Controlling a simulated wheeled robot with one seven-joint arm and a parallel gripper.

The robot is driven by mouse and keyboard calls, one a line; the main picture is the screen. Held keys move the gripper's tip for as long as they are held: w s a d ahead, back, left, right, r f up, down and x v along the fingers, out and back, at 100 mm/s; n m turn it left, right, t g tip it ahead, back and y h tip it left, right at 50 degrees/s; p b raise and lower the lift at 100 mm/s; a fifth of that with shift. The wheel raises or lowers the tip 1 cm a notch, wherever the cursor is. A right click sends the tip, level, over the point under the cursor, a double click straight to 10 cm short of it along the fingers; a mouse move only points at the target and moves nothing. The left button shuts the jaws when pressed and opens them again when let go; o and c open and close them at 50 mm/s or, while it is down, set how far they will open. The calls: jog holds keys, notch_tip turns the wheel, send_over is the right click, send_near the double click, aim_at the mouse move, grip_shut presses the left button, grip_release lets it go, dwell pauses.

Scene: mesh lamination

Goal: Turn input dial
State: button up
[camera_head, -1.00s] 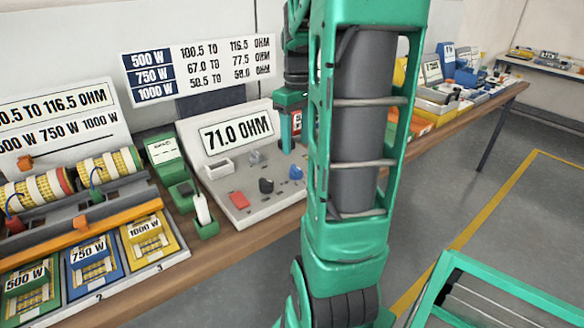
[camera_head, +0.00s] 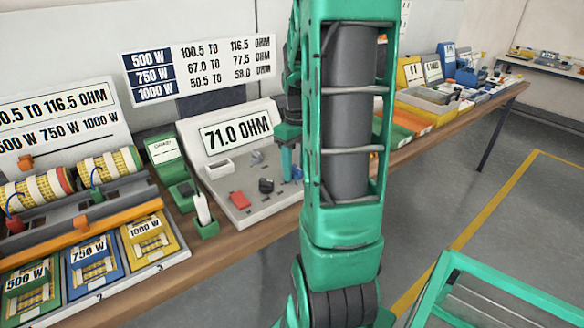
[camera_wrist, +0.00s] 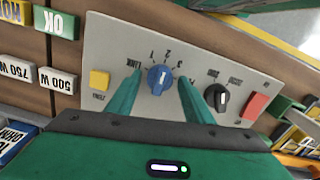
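The blue dial (camera_wrist: 160,79) has a white pointer and sits on the grey panel, with the numbers 1, 2 and 3 printed around it. In the head view the blue dial (camera_head: 297,173) is partly hidden by my gripper (camera_head: 287,165), which reaches down to the panel. In the wrist view my gripper (camera_wrist: 160,84) is open, with one green finger on each side of the blue dial and small gaps showing. I cannot tell how deep the fingertips reach. A black dial (camera_wrist: 216,97) is just right of the right finger. The meter display (camera_head: 236,135) reads 71.0 OHM.
A red button (camera_wrist: 254,105) and a yellow button (camera_wrist: 99,80) are on the same panel. A green holder (camera_head: 206,227) with a white object stands left of the panel. Wire-wound coils (camera_head: 110,163) and several trays stand further left.

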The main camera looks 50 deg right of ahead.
jog(key=c, duration=0.8)
jog(key=shift+a, duration=0.1)
jog(key=shift+m, duration=0.3)
jog(key=m, duration=0.3)
jog(key=shift+m, duration=2.1)
jog(key=o, duration=1.1)
jog(key=shift+a, duration=0.1)
jog(key=shift+c, duration=0.2)
